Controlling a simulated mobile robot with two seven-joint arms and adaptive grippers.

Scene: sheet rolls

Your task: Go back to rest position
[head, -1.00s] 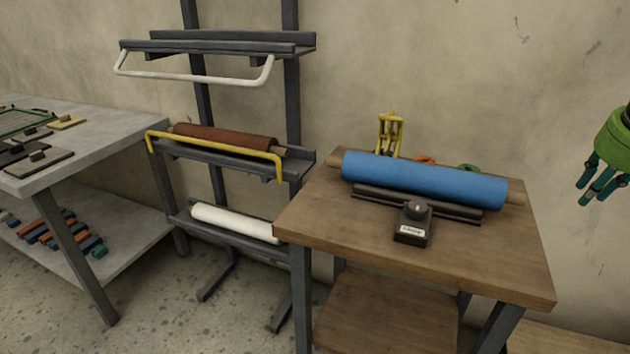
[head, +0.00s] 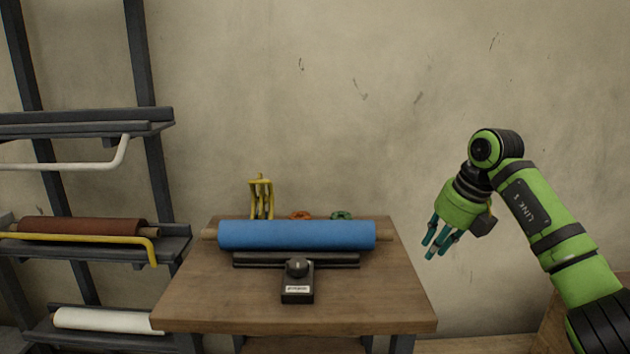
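My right gripper (head: 440,240) is in the air to the right of the wooden table (head: 390,300), fingers pointing down and left. Its teal fingers are apart and I see nothing between them. My green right arm (head: 545,220) is bent and comes in from the lower right. The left gripper is not in the head view. A blue roll (head: 297,236) lies across the table, apart from my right gripper.
A black device with a knob (head: 298,280) stands in front of the blue roll. A yellow stand (head: 261,196) is behind it. The rack at left holds a brown roll (head: 80,226) and a white roll (head: 112,320). The wall behind is bare.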

